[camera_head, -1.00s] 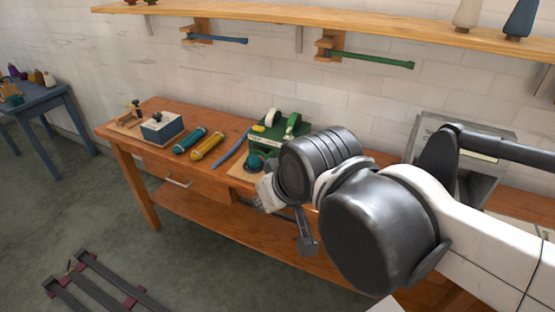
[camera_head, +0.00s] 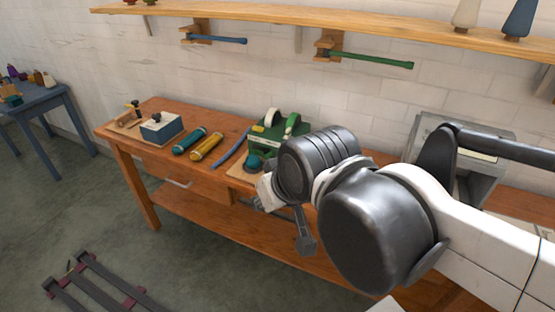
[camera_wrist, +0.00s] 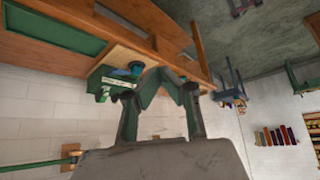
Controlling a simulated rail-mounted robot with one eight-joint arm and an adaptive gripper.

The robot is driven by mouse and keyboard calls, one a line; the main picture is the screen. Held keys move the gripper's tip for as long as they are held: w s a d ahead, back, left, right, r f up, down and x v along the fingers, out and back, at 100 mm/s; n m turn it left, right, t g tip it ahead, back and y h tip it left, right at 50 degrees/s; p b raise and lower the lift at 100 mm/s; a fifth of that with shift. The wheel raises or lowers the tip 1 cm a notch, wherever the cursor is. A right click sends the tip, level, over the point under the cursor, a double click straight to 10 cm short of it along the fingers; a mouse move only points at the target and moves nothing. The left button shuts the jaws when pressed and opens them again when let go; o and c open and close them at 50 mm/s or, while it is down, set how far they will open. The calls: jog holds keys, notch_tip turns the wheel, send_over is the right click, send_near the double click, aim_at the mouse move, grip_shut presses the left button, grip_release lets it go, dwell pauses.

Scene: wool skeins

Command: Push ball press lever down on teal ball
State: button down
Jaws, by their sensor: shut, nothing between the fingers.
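A teal ball (camera_head: 254,162) sits on a light wooden base at the front edge of the workbench, just left of my wrist. In the wrist view, which is turned over, the teal ball (camera_wrist: 135,68) shows just left of my fingertips. My gripper (camera_head: 306,245) hangs below the wrist in front of the bench edge. In the wrist view, my gripper (camera_wrist: 162,75) is shut and empty, its fingers converging. I cannot make out the press lever clearly; my arm hides part of that area.
A green box (camera_head: 262,142) with tape rolls stands behind the ball. A blue rod (camera_head: 231,150), yellow skein (camera_head: 207,146), teal skein (camera_head: 189,141) and blue-white box (camera_head: 162,128) lie leftward on the workbench (camera_head: 130,143). A shelf (camera_head: 350,26) runs above.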

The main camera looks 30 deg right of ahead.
jog(key=w+d+r+m+p, duration=0.25)
jog(key=w+d+m, duration=0.2)
jog(key=w, duration=0.55)
jog(key=w+d+r+m+p, duration=0.1)
jog(key=w+d+m+p, duration=0.3)
jog(key=w, duration=0.5)
jog(key=w+d+f+m+p, duration=0.1)
jog(key=w+d+f+m, duration=0.1)
jog(key=w+d+f, duration=0.3)
jog(key=w+d+f+m+p, duration=0.1)
jog(key=w+d+f+m, duration=0.2)
jog(key=w+d+f, duration=0.2)
jog(key=w+d, duration=0.3)
jog(key=d, duration=0.2)
jog(key=shift+d+g+p, duration=0.15)
jog(key=shift+g+p, duration=0.15)
jog(key=shift+p, duration=0.1)
jog(key=shift+w, duration=0.1)
